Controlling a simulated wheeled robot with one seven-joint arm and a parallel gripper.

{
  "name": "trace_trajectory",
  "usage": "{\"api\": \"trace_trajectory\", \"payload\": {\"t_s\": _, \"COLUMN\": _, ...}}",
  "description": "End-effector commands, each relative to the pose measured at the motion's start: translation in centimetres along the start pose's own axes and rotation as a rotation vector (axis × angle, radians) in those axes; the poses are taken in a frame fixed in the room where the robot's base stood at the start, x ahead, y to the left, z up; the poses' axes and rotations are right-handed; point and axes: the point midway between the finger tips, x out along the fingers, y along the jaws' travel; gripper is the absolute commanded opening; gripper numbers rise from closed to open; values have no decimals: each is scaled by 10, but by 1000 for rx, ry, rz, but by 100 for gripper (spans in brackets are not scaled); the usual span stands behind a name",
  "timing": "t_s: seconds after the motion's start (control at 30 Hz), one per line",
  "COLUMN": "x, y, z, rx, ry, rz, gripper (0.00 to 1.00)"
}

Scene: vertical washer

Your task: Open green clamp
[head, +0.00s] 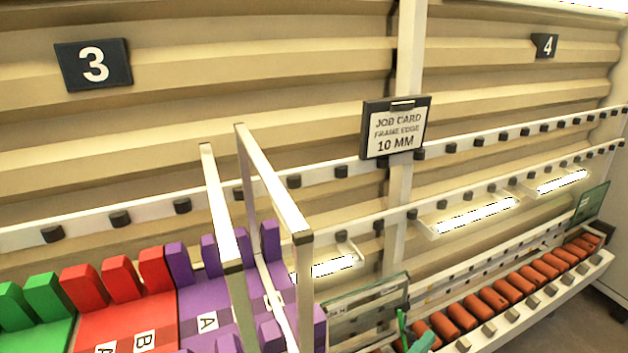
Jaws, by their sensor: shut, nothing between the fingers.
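A small green piece (421,343) shows at the bottom edge, beside the near end of the row of orange rollers. It is cut off by the frame, so I cannot tell whether it is the green clamp, or whether that is open or shut. A larger green block (38,337) with upright green fingers stands at the bottom left corner, also cut off. My gripper is not in view.
A red block (112,325) marked B and a purple block (203,297) marked A stand beside the green block. White frame bars (272,185) rise in front of the purple block. A glass panel (365,310) and orange rollers (478,310) lie to the right. A job card sign (396,128) hangs behind.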

Motion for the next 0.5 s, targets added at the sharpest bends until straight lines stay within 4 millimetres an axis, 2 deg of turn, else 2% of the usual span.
{"api": "trace_trajectory", "payload": {"t_s": 0.03, "x": -10, "y": 8, "z": 23, "rx": 22, "ry": 12, "rz": 40, "gripper": 0}}
{"api": "trace_trajectory", "payload": {"t_s": 0.13, "x": -36, "y": 15, "z": 28, "rx": 96, "ry": 90, "rz": 81, "gripper": 0}}
{"api": "trace_trajectory", "payload": {"t_s": 0.27, "x": -76, "y": 4, "z": 16, "rx": 231, "ry": 219, "rz": 66, "gripper": 0}}
{"api": "trace_trajectory", "payload": {"t_s": 0.5, "x": -171, "y": -30, "z": -16, "rx": 559, "ry": 467, "rz": -82, "gripper": 0}}
